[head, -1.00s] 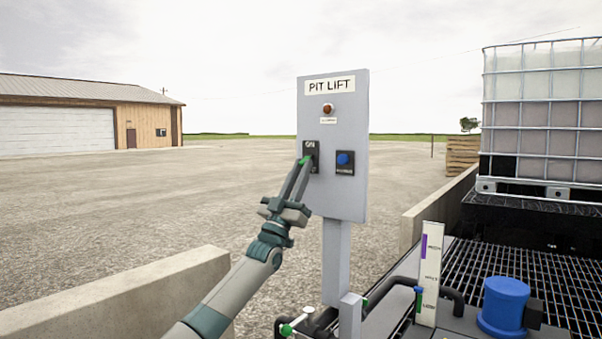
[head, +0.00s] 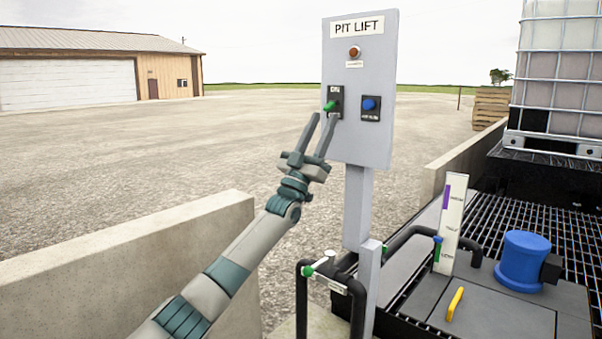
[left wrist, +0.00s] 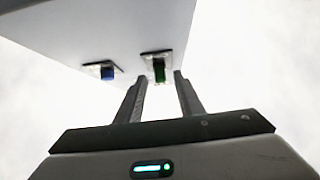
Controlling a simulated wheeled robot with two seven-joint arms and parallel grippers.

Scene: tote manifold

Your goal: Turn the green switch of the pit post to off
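The pit post is a grey panel (head: 378,60) headed PIT LIFT on a grey post. Its green switch (head: 330,106) sits on a black plate at the panel's left side. The switch also shows in the left wrist view (left wrist: 159,73), just beyond and between the fingertips. My left gripper (head: 324,117) is open and empty, with its fingers pointing up at the switch from just below and in front. The fingers look apart from the switch. The lower lettering of the switch plate is hidden or too small to read. My right gripper is not in view.
A concrete wall (head: 130,255) runs below my left arm. Black pipes (head: 302,300), a blue cap (head: 524,258) and grating lie at lower right. Open gravel lies behind.

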